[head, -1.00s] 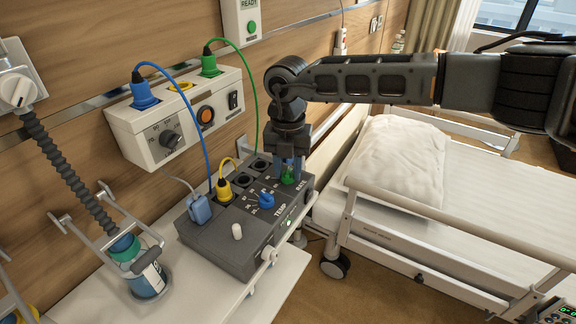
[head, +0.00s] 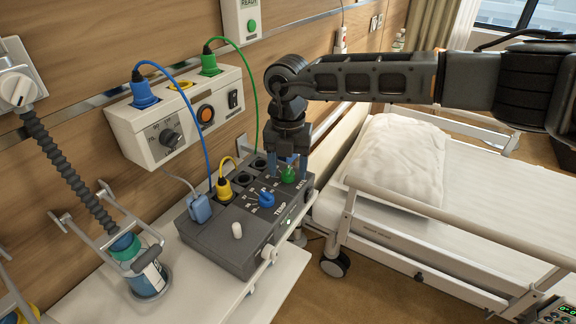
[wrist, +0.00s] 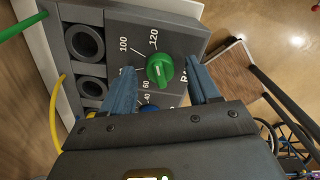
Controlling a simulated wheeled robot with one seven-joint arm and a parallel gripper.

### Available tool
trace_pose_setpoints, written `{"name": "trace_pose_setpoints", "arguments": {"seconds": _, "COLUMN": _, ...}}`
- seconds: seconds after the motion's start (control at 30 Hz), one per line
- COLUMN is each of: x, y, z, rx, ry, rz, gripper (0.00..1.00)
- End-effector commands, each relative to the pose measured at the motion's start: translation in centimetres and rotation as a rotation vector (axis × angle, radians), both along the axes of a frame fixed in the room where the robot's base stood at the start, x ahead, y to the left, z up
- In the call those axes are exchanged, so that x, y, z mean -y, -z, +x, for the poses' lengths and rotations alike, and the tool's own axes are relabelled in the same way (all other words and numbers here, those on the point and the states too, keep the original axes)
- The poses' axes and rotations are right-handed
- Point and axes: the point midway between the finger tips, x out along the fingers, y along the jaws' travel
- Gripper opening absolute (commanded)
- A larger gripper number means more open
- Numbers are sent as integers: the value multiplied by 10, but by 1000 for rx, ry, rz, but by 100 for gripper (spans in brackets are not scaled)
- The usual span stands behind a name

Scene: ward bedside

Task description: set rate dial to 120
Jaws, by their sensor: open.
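The green rate dial (head: 289,174) is at the right end of the dark grey control box (head: 222,240), beside the RATE label. In the wrist view the green dial (wrist: 159,70) is fully visible, with 120 and 100 printed above it and 60 and 40 below. Its raised grip runs roughly up and down, its upper end towards 120; I cannot tell the exact setting. My gripper (head: 288,165) is open above the dial. Its blue fingers (wrist: 162,74) are on either side of the dial, with gaps, holding nothing. The left finger hides part of the scale.
The blue TEMP dial (head: 266,200) is close beside the green one. A yellow plug (head: 224,189) and a blue-grey plug (head: 199,209) with cables sit in the box. The bed's rail (head: 430,218) is to the right. A wall panel (head: 150,120) stands behind.

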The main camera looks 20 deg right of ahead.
Motion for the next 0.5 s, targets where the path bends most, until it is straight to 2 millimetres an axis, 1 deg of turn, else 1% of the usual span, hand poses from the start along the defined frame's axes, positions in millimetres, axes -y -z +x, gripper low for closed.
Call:
{"name": "trace_pose_setpoints", "arguments": {"seconds": 0.07, "x": 0, "y": -3, "z": 0, "rx": 1, "ry": 0, "rz": -1, "gripper": 61}}
{"name": "trace_pose_setpoints", "arguments": {"seconds": 0.17, "x": 0, "y": -12, "z": 1, "rx": 2, "ry": 0, "rz": 1, "gripper": 61}}
{"name": "trace_pose_setpoints", "arguments": {"seconds": 0.4, "x": 1, "y": -51, "z": 1, "rx": 3, "ry": 0, "rz": -1, "gripper": 61}}
{"name": "trace_pose_setpoints", "arguments": {"seconds": 0.5, "x": 0, "y": -64, "z": 1, "rx": 2, "ry": 0, "rz": 0, "gripper": 61}}
